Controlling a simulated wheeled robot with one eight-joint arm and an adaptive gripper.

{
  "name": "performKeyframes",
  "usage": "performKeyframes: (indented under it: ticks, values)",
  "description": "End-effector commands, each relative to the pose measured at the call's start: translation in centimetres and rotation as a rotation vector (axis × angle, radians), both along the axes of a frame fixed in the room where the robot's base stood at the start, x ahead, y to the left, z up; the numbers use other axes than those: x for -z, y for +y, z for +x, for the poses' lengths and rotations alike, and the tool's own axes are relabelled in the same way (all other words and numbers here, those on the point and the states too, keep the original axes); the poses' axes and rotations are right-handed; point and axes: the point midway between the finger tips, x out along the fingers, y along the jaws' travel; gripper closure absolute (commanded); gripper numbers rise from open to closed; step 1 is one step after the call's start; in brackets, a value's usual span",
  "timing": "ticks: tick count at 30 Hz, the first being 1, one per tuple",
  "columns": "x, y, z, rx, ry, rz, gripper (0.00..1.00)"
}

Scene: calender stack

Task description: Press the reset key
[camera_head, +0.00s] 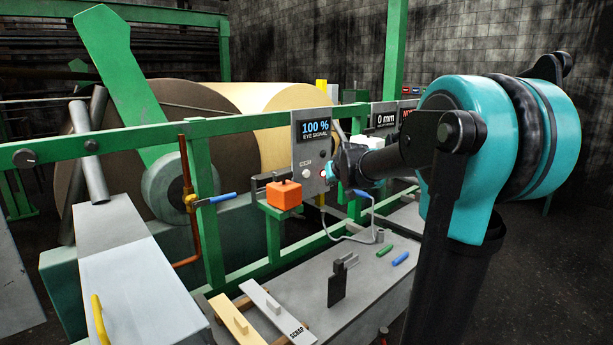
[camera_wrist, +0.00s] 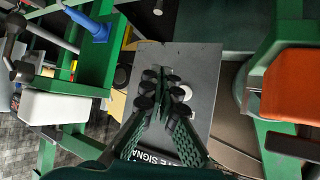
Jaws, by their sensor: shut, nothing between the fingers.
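The grey control panel (camera_head: 308,142) stands upright on the green rail, with a display reading "100 % EYE SIGNAL". A pale round key (camera_head: 306,173) sits low on its left side under a small label, apparently the reset key. A red round spot (camera_head: 322,173) is to its right. My gripper (camera_head: 332,168) is at the panel's right side, its tips partly blurred against it. In the wrist view my gripper (camera_wrist: 166,82) is shut and empty in front of the panel (camera_wrist: 205,62), which appears upside down. A pale round button (camera_wrist: 187,92) shows just right of the fingers, partly covered. Contact cannot be told.
An orange box (camera_head: 284,195) is mounted left of the panel. A blue-handled lever (camera_head: 363,194) is below my wrist. The grey bench (camera_head: 345,285) holds a black bracket (camera_head: 338,283) and green and blue sticks. A second display (camera_head: 384,119) reads "0 mm".

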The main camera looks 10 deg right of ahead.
Motion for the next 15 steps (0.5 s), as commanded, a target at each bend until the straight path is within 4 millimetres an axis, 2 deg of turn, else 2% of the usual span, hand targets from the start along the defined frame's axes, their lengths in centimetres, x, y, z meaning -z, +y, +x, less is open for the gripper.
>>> performKeyframes:
  ticks: [15]
  values:
    - [0.0, 3.7, 5.0, -0.002, 0.000, -0.001, 1.00]
